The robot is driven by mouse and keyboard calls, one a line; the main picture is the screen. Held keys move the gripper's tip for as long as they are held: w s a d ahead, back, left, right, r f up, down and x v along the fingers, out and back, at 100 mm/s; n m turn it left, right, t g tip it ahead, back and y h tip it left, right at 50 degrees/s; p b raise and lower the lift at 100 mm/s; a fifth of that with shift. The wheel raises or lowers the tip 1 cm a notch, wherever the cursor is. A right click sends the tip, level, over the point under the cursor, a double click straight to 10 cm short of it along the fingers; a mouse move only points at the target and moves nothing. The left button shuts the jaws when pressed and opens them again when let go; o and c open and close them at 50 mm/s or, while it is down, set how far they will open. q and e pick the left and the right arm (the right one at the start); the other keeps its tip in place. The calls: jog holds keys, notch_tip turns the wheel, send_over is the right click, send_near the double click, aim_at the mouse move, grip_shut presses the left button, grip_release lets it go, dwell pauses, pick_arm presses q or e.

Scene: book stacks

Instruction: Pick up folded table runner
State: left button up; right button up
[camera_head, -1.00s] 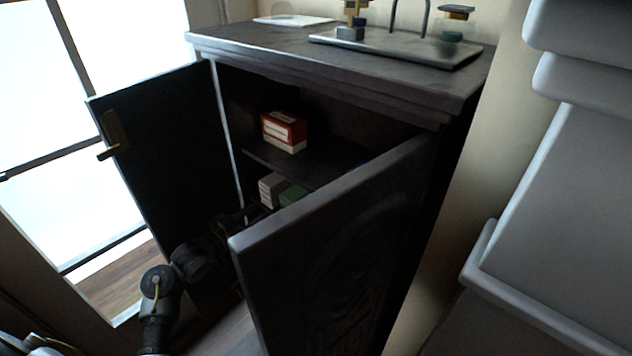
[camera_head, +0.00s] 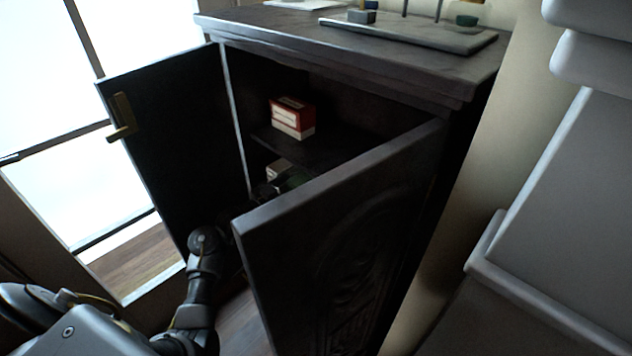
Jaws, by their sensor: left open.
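My left arm reaches from the lower left between the open doors of a dark cabinet (camera_head: 350,62). My left gripper (camera_head: 275,188) is inside at the lower shelf level, dark and partly hidden by the near door; it is open. Just behind it a pale folded or boxed item (camera_head: 279,169) shows its top, and a green item (camera_head: 298,178) lies to its right, mostly hidden. I cannot tell which of these is the folded table runner, or whether the gripper touches either. My right gripper is not in view.
A red and white box (camera_head: 293,117) stands on the upper shelf (camera_head: 275,139). The left door (camera_head: 165,130) and near right door (camera_head: 335,250) stand open, leaving a gap for the arm. A tray (camera_head: 410,34) with small objects sits on top. A window is at left.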

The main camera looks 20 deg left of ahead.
aim_at(305, 176)
pick_arm(q)
jog(key=shift+x, duration=2.85)
jog(key=c, duration=1.3)
